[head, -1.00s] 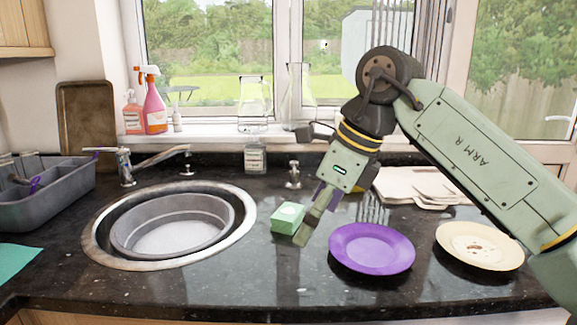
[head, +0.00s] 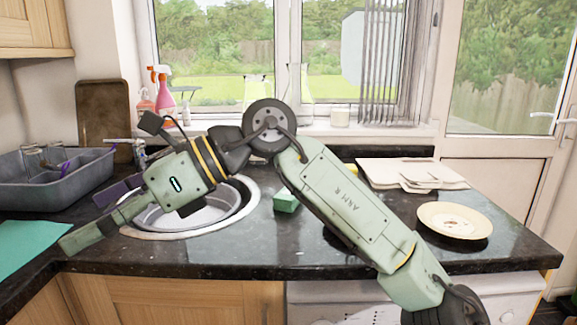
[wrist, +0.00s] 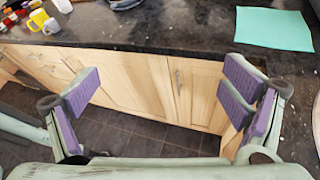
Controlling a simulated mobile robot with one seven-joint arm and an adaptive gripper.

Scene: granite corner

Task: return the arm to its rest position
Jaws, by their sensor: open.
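My arm reaches in from the lower right of the head view, bends at an elbow in front of the window, and slopes down to the left. My gripper (head: 95,215) is at the left, in front of the sink (head: 245,212) and near the counter's front edge. Its fingers are spread and nothing is between them. In the wrist view my gripper (wrist: 160,95) has its purple pads wide apart, with cupboard doors and dark floor tiles behind them.
A grey rack (head: 60,192) and teal cloth (head: 28,243) are at the left. A green sponge (head: 285,203) lies behind my arm; a cream plate (head: 455,221) and pale boards (head: 410,173) are at the right. White and yellow mugs (wrist: 42,20) show in the wrist view.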

